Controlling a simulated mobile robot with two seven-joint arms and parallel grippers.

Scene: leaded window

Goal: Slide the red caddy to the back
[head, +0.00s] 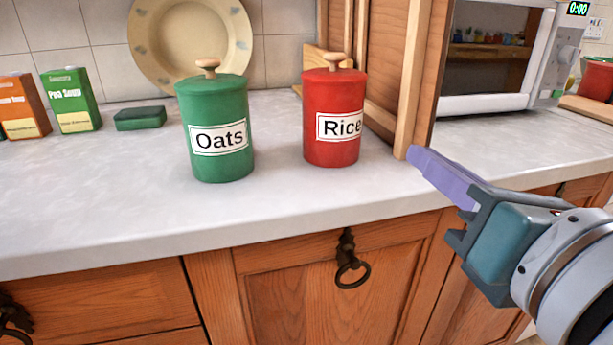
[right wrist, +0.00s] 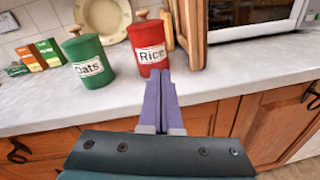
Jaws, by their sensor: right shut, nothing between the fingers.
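The red caddy (head: 332,140), labelled Rice with a wooden knob on its lid, stands upright on the counter, right of the green Oats caddy (head: 215,160). In the right wrist view the red caddy (right wrist: 150,62) stands beyond the fingertips. My right gripper (head: 412,153) is shut and empty, with its purple fingers together. In the head view it is right of the red caddy, by the foot of the wooden frame, apart from the caddy. The closed fingers also show in the right wrist view (right wrist: 160,76). My left gripper is not in view.
A wooden cabinet (head: 415,75) stands close to the right of the red caddy, with a microwave (head: 497,55) beyond it. A plate (head: 190,15) leans on the tiled wall. A green sponge (head: 140,118) and soup boxes (head: 70,103) are at left. The counter front (head: 100,220) is clear.

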